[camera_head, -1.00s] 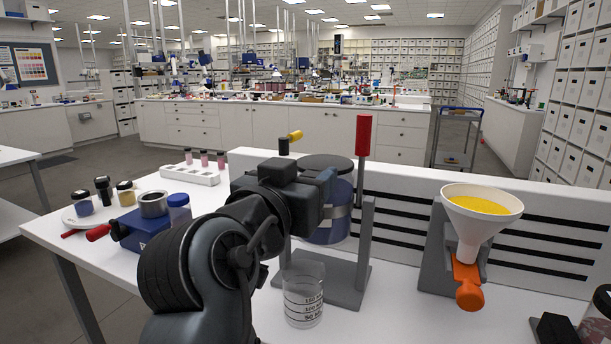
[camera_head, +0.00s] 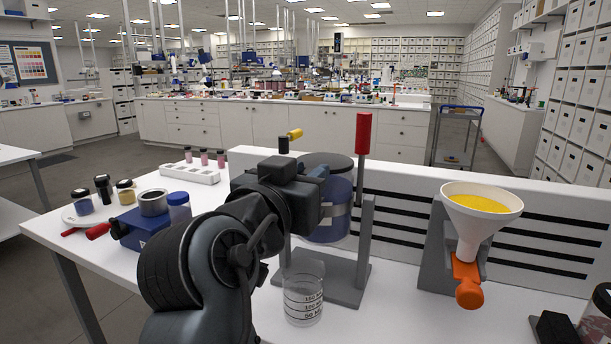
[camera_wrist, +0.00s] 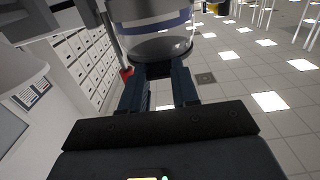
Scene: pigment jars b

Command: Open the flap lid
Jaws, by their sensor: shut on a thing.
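A blue jar (camera_head: 331,222) with a dark round flap lid (camera_head: 327,160) stands in a grey stand behind my gripper. Its clear wall and blue band (camera_wrist: 160,38) fill the top of the wrist view. My gripper (camera_head: 326,188) is at the front of the jar, near its top. In the wrist view my two dark fingers (camera_wrist: 159,88) close on a small dark piece at the jar's rim, which seems to be part of the lid. My own arm and wrist hide the jar's left side in the head view. The lid looks closed.
A red-handled upright (camera_head: 363,133) rises right of the jar. A glass beaker (camera_head: 303,298) stands just in front. A funnel of yellow powder (camera_head: 481,209) is at the right. A blue device (camera_head: 141,230), small jars and a white rack (camera_head: 190,173) are at the left.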

